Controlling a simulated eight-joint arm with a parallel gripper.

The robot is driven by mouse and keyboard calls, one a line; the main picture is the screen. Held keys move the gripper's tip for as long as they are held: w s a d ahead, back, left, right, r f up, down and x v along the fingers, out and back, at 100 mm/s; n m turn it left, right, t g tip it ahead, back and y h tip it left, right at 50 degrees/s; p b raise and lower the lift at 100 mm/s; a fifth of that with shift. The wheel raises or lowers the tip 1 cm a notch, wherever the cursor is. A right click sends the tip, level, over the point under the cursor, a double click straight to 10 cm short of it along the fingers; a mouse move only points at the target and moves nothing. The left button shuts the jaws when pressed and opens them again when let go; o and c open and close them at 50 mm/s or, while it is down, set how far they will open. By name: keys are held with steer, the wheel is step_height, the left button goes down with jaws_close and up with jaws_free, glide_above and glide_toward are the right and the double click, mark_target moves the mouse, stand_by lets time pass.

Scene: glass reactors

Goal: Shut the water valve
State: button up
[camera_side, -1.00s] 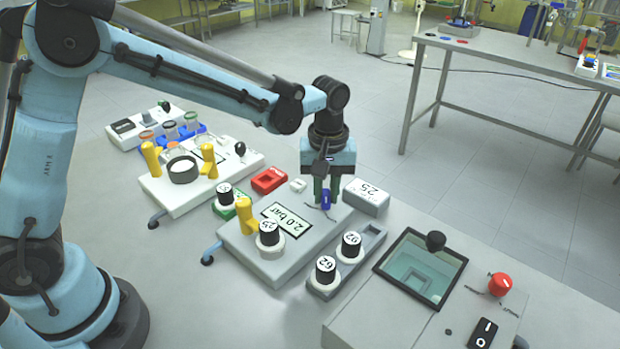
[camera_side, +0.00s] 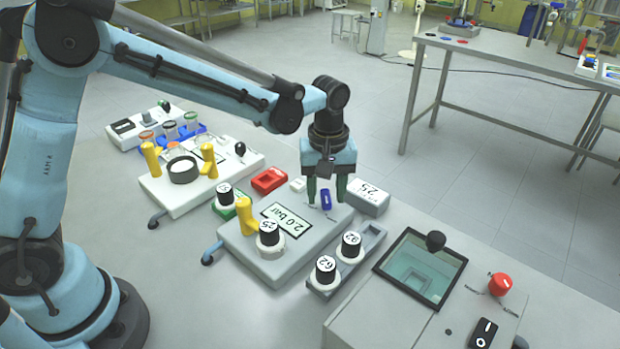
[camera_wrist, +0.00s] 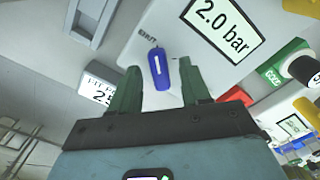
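The blue valve handle (camera_side: 326,199) stands on the top of the grey unit (camera_side: 287,270) whose display reads 2.0 bar. The handle also shows in the wrist view (camera_wrist: 158,70), where its narrow end lies by a small printed label that seems to read "SHUT". My gripper (camera_side: 326,203) points down over the handle with its green fingers spread. In the wrist view one finger of my gripper (camera_wrist: 159,66) is on each side of the handle, with a gap to both. The gripper is open and holds nothing.
A grey box marked 25 (camera_side: 367,197) stands close to the right of my gripper. A red block (camera_side: 269,180) and a small white piece (camera_side: 297,185) lie to its left. A tray with black-topped weights (camera_side: 376,240) is in front. A yellow handle (camera_side: 245,216) rises from the grey unit.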

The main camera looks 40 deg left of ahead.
mark_target(326, 195)
step_height(326, 195, up, 12)
stand_by(0.7)
steer(key=shift+r, duration=0.1)
steer(key=s+a+f+m+t, duration=0.3)
steer(key=s+a+m+t, duration=0.4)
steer(key=s, duration=0.7)
steer(key=a+m, duration=0.2)
steer(key=a, duration=0.1)
steer(key=shift+f, duration=0.3)
steer(key=shift+c, duration=0.2)
